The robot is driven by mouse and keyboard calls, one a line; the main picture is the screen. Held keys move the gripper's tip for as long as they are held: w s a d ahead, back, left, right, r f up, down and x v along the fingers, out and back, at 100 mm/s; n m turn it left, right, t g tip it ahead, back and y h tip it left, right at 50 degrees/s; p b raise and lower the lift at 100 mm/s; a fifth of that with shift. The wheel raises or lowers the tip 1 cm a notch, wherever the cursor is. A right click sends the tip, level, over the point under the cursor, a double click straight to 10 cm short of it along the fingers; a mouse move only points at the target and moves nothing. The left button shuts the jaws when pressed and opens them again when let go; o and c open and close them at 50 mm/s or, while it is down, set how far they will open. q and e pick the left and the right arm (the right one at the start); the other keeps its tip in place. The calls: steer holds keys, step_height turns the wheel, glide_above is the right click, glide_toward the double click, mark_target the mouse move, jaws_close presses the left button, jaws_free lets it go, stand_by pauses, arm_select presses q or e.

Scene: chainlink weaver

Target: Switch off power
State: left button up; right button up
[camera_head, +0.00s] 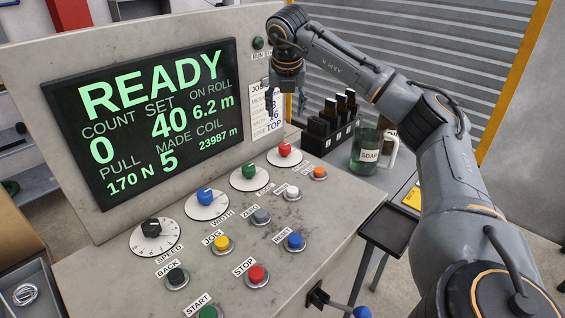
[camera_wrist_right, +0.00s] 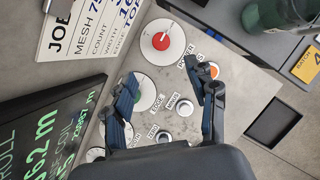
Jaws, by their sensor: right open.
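The grey control panel (camera_head: 325,215) has a red knob (camera_head: 285,150) on a white dial at its far right end. In the right wrist view the red knob (camera_wrist_right: 160,41) has a label that appears to read POWER (camera_wrist_right: 187,54) beside it. An orange button (camera_head: 318,173) sits close by, also in the wrist view (camera_wrist_right: 213,70). My right gripper (camera_head: 289,108) hangs pointing down, near the hanging job card. In the wrist view its two fingers (camera_wrist_right: 164,88) are spread apart and empty, with the red knob beyond them. My left gripper is not in view.
The screen (camera_head: 145,120) reads READY. A job card (camera_head: 267,112) hangs beside it. Green (camera_head: 249,171), blue (camera_head: 204,195) and black (camera_head: 151,228) knobs and several buttons fill the panel. A soap jug (camera_head: 366,152) and a black bottle rack (camera_head: 325,135) stand behind on the right.

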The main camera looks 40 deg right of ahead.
mark_target(285, 146)
arm_select(q)
steer(key=shift+p, duration=0.65)
arm_select(e)
steer(key=x, duration=1.5)
steer(key=shift+s+a+f, duration=0.1)
steer(key=shift+s+f, duration=0.1)
steer(key=shift+f, duration=0.1)
steer(key=c, duration=1.1)
